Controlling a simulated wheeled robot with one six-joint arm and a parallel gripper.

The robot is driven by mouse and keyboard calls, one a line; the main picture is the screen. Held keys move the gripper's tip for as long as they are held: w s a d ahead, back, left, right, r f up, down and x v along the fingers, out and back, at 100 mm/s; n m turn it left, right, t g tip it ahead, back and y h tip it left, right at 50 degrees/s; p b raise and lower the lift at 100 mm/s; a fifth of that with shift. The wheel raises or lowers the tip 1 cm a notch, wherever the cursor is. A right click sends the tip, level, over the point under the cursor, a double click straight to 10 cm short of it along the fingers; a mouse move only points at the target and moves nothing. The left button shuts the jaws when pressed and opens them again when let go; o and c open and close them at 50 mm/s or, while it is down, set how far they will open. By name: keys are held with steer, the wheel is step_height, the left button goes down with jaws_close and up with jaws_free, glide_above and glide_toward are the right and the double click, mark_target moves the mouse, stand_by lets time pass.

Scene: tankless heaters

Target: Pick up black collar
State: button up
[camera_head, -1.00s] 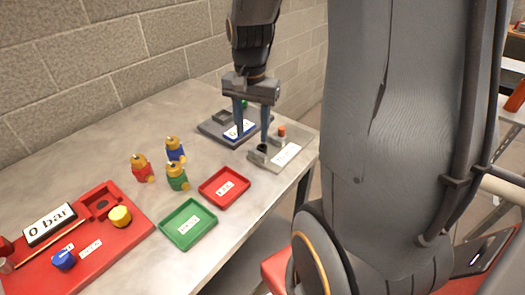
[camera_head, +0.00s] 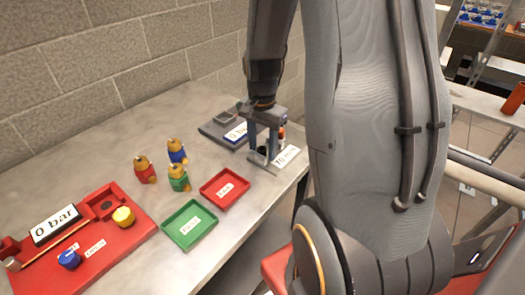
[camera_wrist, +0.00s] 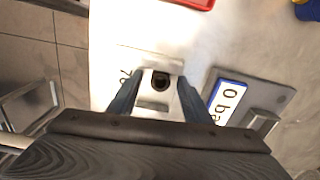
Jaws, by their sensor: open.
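The black collar (camera_wrist: 161,82) is a small dark ring on a pale grey block in the wrist view. It shows as a dark spot in the head view (camera_head: 263,150), partly hidden by my fingers. My gripper (camera_head: 262,154) is open over the block, one finger on either side of the collar. In the wrist view my gripper (camera_wrist: 158,84) has its two blue-grey fingers flanking the block. I cannot tell whether the fingertips touch the block.
A grey fixture (camera_wrist: 282,97) with a "0 bar" display stands close beside my right finger in the wrist view. A red tray (camera_head: 225,189), a green tray (camera_head: 189,224) and several coloured valve-like pieces stand left in the head view. A red board (camera_head: 100,240) lies further left.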

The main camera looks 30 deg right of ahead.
jaws_close()
stand_by(0.3)
